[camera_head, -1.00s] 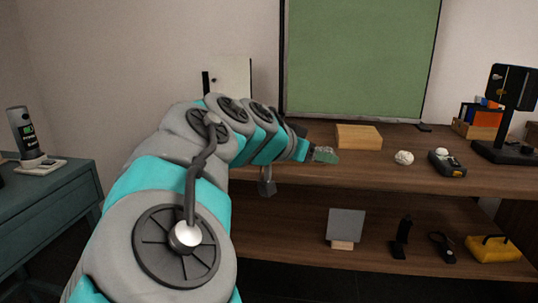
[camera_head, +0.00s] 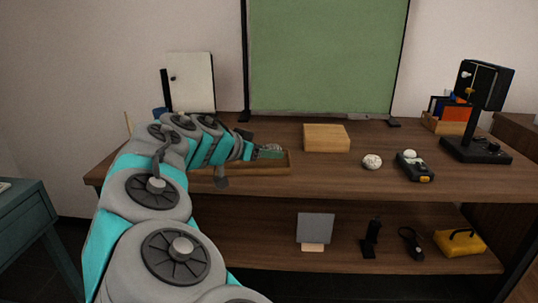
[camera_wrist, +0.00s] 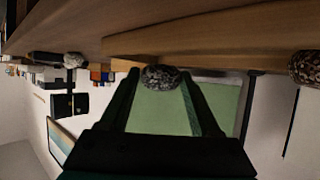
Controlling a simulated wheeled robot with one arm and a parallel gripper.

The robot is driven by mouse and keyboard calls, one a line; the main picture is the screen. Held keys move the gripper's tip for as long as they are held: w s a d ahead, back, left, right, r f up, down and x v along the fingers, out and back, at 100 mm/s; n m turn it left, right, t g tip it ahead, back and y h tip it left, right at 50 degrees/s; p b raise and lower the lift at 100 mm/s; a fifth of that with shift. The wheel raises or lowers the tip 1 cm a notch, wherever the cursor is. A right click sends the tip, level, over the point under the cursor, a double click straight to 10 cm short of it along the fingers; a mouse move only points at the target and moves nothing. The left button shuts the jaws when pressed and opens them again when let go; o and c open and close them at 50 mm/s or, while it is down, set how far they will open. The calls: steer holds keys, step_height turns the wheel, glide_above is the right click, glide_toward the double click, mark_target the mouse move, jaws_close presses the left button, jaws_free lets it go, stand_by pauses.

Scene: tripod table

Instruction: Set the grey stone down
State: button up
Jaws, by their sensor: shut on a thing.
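My gripper (camera_head: 268,152) is over the left part of the table top (camera_head: 330,178), just above or at a shallow wooden tray (camera_head: 250,171). In the wrist view, which looks upside down, my gripper (camera_wrist: 163,88) is shut on the speckled grey stone (camera_wrist: 160,76) between its fingertips. The head view shows the stone only as a small grey patch at the fingertips. My arm hides part of the tray. I cannot tell whether the stone touches anything below it.
A wooden block (camera_head: 326,138) stands right of the gripper. Further right are a pale speckled stone (camera_head: 372,162), a dark meter (camera_head: 415,166) and a black stand (camera_head: 478,145). A green board (camera_head: 322,60) rises behind. A brown speckled round thing (camera_wrist: 306,67) shows in the wrist view.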

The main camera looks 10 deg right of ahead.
steer(key=shift+s+f, duration=0.1)
steer(key=shift+f, duration=0.7)
steer(key=shift+f, duration=0.2)
steer(key=o, duration=1.5)
steer(key=shift+c, duration=0.2)
steer(key=shift+r, duration=0.1)
steer(key=shift+r, duration=0.2)
steer(key=b+v, duration=0.1)
steer(key=v, duration=1.1)
steer(key=shift+f, duration=0.1)
